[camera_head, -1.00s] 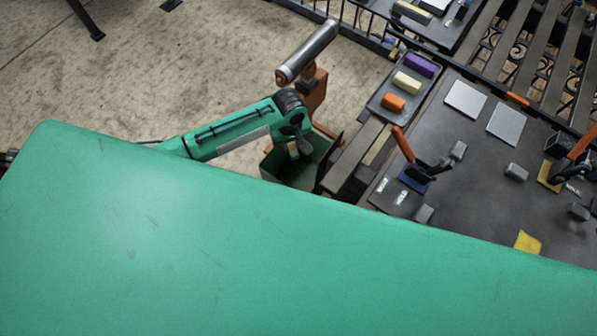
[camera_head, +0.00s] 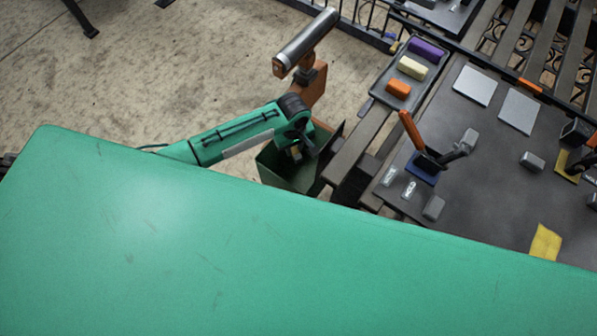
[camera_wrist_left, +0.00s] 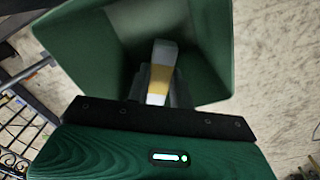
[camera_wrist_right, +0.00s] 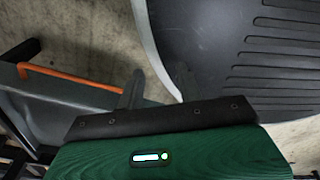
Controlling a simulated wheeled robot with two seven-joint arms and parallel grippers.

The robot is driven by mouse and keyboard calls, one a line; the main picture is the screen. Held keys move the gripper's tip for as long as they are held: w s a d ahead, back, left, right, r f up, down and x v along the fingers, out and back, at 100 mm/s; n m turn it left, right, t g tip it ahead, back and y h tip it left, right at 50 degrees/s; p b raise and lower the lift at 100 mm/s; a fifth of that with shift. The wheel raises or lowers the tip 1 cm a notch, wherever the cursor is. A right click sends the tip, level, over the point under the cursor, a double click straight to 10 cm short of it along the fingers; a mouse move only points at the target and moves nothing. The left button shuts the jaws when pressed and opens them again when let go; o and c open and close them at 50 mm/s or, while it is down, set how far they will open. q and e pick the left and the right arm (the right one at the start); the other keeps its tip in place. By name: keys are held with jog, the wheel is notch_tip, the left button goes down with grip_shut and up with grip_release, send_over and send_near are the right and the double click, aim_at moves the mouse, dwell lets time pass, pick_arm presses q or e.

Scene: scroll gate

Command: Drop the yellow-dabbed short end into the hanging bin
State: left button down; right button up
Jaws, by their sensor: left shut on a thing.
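The short end (camera_wrist_left: 160,75) is a small grey bar with a yellow dab, seen in the left wrist view. My left gripper (camera_wrist_left: 162,98) is shut on it and holds it over the mouth of the green hanging bin (camera_wrist_left: 75,50). In the head view my left gripper (camera_head: 297,153) points down at the bin (camera_head: 287,175), whose near part is hidden by my green body. No task object shows there.
A dark bench (camera_head: 480,140) lies right of the bin. It carries an orange-handled clamp (camera_head: 411,130), grey blocks and pale plates. A tray (camera_head: 387,102) holds purple, cream and orange blocks. A metal roller (camera_head: 306,42) on an orange bracket stands behind the bin. Bare floor lies left.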

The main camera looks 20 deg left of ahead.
pick_arm(q)
jog(key=shift+f, duration=0.2)
jog(key=c, duration=1.4)
grip_release()
jog(key=shift+o, duration=1.3)
pick_arm(e)
jog(key=shift+s+d+f, duration=0.15)
jog(key=shift+s+d, duration=0.05)
jog(key=shift+d, duration=0.6)
